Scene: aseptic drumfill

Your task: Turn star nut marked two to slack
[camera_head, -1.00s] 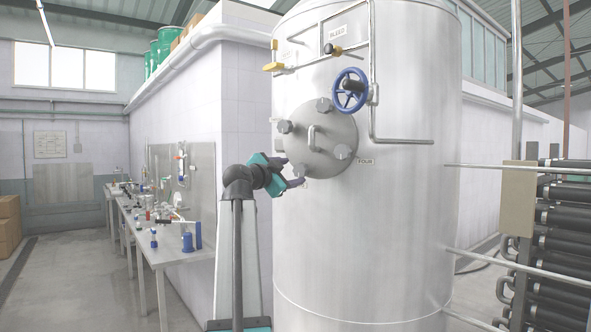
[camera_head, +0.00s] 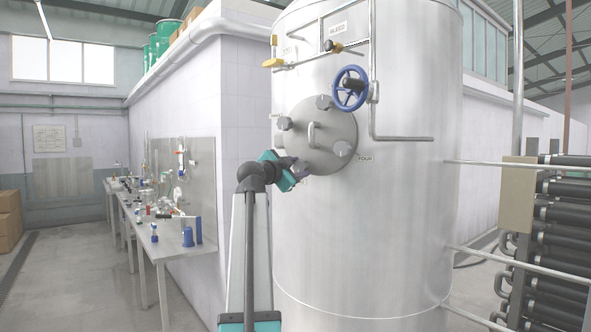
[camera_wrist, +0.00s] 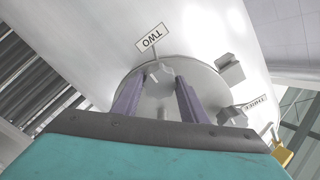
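The star nut marked two (camera_wrist: 160,72) is a grey lobed knob at the rim of a round steel cover, beside an upside-down label TWO (camera_wrist: 152,38) in the wrist view. My gripper (camera_wrist: 159,84) is open, its two purple fingers pointing at the nut, one on each side of it. I cannot tell whether they touch it. In the head view my gripper (camera_head: 303,168) is at the lower left of the round cover (camera_head: 328,130) on the tank and hides this nut.
A blue handwheel (camera_head: 350,88) and pipe (camera_head: 372,70) are above. A cluttered bench (camera_head: 165,245) stands left; black cylinders (camera_head: 560,215) are racked at right.

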